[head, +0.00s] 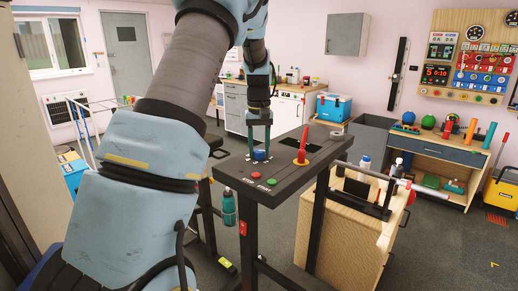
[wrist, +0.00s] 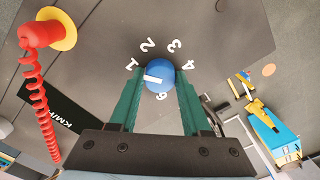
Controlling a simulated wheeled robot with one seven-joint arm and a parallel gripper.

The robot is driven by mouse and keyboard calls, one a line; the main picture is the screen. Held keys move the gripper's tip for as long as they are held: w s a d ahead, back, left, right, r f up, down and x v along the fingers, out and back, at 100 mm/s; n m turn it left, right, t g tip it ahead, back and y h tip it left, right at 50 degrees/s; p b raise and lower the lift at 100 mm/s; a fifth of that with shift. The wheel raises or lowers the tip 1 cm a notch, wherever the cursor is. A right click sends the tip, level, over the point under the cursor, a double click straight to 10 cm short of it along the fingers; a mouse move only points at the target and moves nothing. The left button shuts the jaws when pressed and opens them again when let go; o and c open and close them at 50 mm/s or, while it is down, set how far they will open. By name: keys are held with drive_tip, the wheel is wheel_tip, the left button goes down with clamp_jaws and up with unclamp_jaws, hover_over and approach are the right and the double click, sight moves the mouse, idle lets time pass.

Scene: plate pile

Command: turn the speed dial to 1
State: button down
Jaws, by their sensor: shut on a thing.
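The blue speed dial (wrist: 161,73) sits on the dark top of a workbench panel, with white numerals 1 (wrist: 131,63), 2, 3 and 4 around its far side. Another numeral shows partly below it. A white mark on the dial points left in the wrist view, a little below the 1. My gripper (wrist: 160,90) has its two green fingers on either side of the dial, shut on it. In the head view the dial (head: 259,155) shows below the fingertips of my gripper (head: 259,146).
A red post with a coiled cord (head: 303,145) stands on a yellow base right of the dial. Red (head: 256,175) and green (head: 271,182) buttons lie on the panel's near end. A wooden cabinet (head: 340,225) with bottles stands close on the right.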

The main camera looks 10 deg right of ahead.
sight(259, 151)
drive_tip(key=shift+c, duration=1.8)
unclamp_jaws()
wheel_tip(259, 151, up, 11)
drive_tip(key=b, duration=0.2)
drive_tip(key=shift+b, duration=0.4)
drive_tip(key=shift+f, duration=0.15)
